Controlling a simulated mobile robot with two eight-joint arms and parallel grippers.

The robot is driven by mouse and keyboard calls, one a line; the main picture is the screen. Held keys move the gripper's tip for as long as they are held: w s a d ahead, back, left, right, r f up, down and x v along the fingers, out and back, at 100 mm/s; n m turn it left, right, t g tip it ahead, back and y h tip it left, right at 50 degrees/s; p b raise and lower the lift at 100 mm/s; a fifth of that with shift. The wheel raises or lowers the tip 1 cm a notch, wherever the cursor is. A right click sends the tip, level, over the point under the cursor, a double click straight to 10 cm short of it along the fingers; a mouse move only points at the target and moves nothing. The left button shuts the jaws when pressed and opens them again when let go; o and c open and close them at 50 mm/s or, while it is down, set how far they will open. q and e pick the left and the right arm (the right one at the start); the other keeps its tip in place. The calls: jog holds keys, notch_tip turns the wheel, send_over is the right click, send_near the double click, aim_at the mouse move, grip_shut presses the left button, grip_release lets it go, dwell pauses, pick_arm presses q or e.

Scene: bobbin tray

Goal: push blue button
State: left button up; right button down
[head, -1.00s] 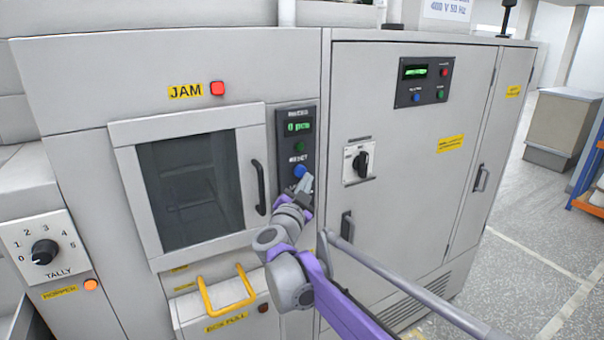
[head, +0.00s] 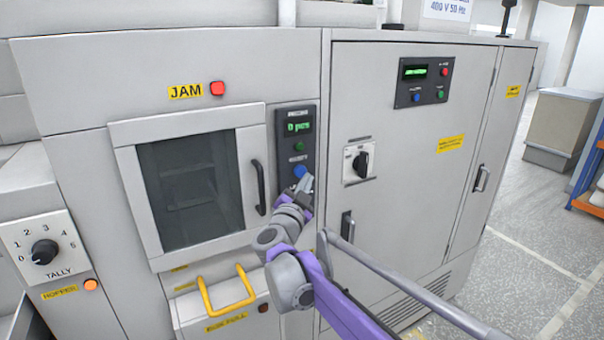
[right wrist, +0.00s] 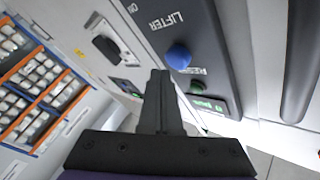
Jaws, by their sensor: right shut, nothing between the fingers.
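A round blue button (head: 300,171) sits low on the dark control panel (head: 283,151) to the right of the windowed door. It also shows in the right wrist view (right wrist: 178,56), with a green button (right wrist: 197,88) beside it. My right gripper (head: 308,183) is shut and empty, just below and right of the blue button in the head view. In the right wrist view its fingertips (right wrist: 160,73) lie beside the button; a small gap seems to separate them. A second, smaller blue button (head: 416,98) is on the right cabinet's panel. My left gripper is out of view.
A black door handle (head: 258,187) stands out left of my gripper. A rotary switch (head: 360,162) and another handle (head: 347,226) are on the cabinet to the right. A yellow handle (head: 228,302) is below. The red JAM lamp (head: 217,88) appears lit.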

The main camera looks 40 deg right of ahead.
jog(key=shift+w, duration=0.15)
jog(key=shift+w, duration=0.3)
jog(key=shift+w+d, duration=0.1)
jog(key=shift+w, duration=0.4)
dwell(1.0)
dwell(0.3)
jog(key=shift+s, duration=0.95)
jog(key=s, duration=0.5)
jog(key=shift+a, duration=0.35)
